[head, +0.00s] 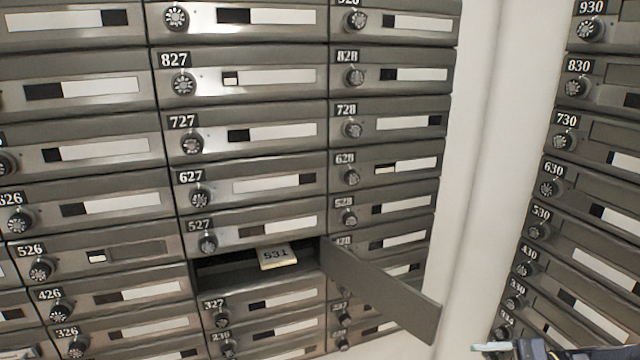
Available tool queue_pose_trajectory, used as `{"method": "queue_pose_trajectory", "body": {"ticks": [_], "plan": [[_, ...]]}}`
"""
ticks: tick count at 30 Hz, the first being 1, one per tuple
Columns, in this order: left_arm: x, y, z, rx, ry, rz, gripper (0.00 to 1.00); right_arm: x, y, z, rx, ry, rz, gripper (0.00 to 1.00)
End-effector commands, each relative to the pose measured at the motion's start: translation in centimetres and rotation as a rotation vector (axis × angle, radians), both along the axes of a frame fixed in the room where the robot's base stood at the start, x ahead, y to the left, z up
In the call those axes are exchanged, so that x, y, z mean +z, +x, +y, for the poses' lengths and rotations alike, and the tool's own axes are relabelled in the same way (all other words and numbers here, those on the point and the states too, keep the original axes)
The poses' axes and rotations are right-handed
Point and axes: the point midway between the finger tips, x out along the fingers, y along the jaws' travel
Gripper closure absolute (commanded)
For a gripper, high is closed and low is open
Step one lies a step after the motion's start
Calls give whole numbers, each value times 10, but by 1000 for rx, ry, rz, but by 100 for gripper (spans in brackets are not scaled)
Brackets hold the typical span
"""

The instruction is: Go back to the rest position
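One mailbox below number 527 stands open, its door (385,295) swung out to the right. A pale piece with the number 531 (278,257) lies at the top of the dark open slot (225,273), partly sticking out. Part of my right gripper (492,347) shows at the bottom right edge, apart from the door and the mailboxes. Most of it is cut off, so its opening cannot be judged. My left gripper is not in view.
Closed metal mailboxes (250,135) with round dials fill the wall on the left and middle. Another bank (600,190) stands at the right, past a pale wall strip (490,150). The open door juts out in front of the lower right boxes.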

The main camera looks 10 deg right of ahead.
Motion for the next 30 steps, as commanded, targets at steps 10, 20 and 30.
{"method": "queue_pose_trajectory", "body": {"ticks": [10,20,30], "plan": [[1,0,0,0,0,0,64,24,-7,47,107,-196,-24,35],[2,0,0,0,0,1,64,51,-49,119,276,-604,-165,35],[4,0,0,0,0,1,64,48,-123,167,393,-1218,-656,35]]}}
